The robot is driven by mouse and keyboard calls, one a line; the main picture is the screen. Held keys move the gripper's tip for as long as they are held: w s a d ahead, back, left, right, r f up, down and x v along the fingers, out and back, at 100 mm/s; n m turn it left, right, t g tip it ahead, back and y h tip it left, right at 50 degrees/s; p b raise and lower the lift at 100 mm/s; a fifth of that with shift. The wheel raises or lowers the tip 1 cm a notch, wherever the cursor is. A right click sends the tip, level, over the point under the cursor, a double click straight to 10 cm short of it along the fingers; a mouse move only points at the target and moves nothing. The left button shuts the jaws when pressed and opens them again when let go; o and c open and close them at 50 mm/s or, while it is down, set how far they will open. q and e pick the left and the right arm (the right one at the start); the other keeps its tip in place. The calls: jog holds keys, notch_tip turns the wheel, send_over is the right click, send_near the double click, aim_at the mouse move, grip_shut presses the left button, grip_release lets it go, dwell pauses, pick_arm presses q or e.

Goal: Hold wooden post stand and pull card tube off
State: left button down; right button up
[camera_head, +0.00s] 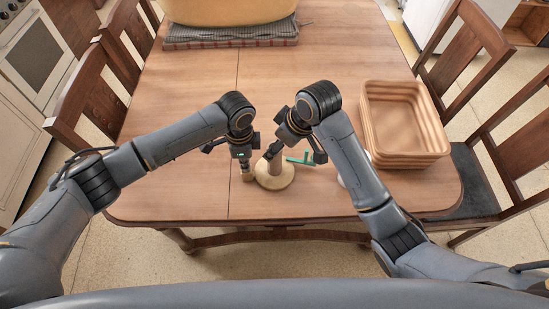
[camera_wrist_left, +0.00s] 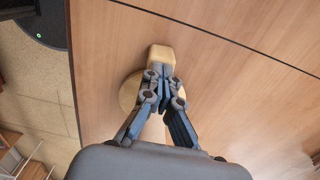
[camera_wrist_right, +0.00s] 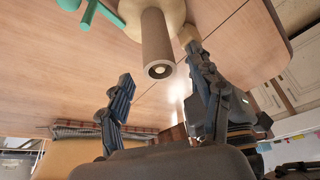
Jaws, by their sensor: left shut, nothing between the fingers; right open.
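The wooden post stand has a pale round base (camera_head: 287,178) on the table near its front edge. The brown-grey card tube (camera_wrist_right: 157,45) stands upright over the post, whose pale end shows inside the tube's opening. A pale wooden block (camera_wrist_left: 160,52) sits at the base's edge; I cannot tell if it is joined to it. My left gripper (camera_head: 246,167) is shut with nothing between its fingers, its tips at the block. My right gripper (camera_wrist_right: 160,66) is open, its fingers apart on either side of the tube's upper end; the tube is not gripped.
A green pegged item (camera_head: 301,160) lies right of the stand. A pale round thing (camera_head: 342,180) is partly hidden by my right arm. A wicker basket (camera_head: 400,120) stands at right. A large tan container (camera_head: 230,10) rests on a folded cloth (camera_head: 230,35) at the back. The table's middle is clear.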

aim_at(274, 159)
pick_arm(q)
jog(key=shift+s+f, duration=0.15)
jog(key=shift+f, duration=0.05)
pick_arm(e)
jog(key=x, duration=0.7)
jog(key=shift+f, duration=0.25)
